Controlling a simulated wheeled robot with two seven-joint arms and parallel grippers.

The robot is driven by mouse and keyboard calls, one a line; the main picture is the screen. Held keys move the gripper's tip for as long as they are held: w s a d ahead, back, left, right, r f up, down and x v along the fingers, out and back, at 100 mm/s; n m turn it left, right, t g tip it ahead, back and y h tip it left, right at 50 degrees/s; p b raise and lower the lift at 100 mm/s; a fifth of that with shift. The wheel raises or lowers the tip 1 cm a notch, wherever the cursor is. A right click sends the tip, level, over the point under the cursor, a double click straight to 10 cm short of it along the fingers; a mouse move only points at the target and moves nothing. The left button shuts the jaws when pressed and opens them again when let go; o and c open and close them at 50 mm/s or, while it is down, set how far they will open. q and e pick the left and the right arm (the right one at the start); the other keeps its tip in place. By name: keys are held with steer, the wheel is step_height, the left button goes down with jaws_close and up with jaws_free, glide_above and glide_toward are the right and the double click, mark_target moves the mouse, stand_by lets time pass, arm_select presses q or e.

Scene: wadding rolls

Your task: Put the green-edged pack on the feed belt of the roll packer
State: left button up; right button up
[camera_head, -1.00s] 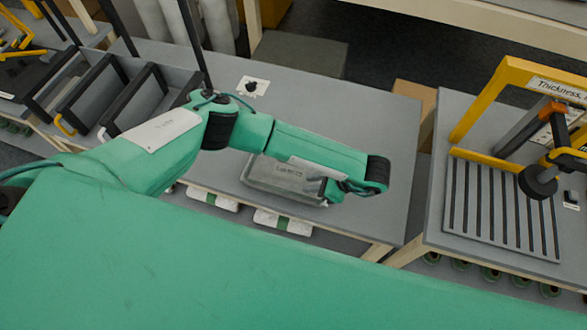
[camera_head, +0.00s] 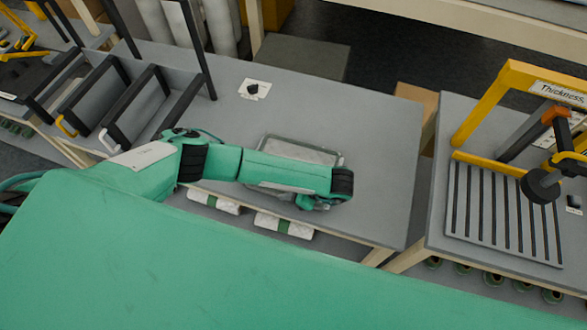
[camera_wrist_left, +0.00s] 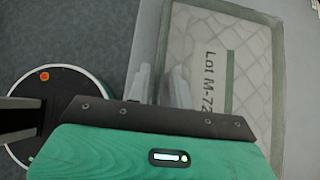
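A flat, shallow grey pack or tray (camera_head: 300,148) lies on the middle table, partly hidden under my left forearm. In the left wrist view it shows a quilted pale surface (camera_wrist_left: 245,50), a "Lot M-72" label, a green strip and a pale rim. My left gripper (camera_head: 318,203) is over its near side, close to the table's front edge; its fingers are hidden in the head view. The wrist view shows pale finger shapes (camera_wrist_left: 160,85) beside the rim, but not whether they touch it. My right gripper is out of view. I cannot tell which machine is the roll packer.
Black-framed bays (camera_head: 130,105) stand at the left. A yellow gauge frame marked "Thickness" (camera_head: 485,105) stands on the right table. White packs with green bands (camera_head: 284,225) lie below the middle table's front edge. The table's right part (camera_head: 385,160) is clear.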

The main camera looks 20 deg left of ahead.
arm_select(q)
steer(key=shift+c, duration=0.4)
jaws_close()
steer(key=shift+r, duration=0.1)
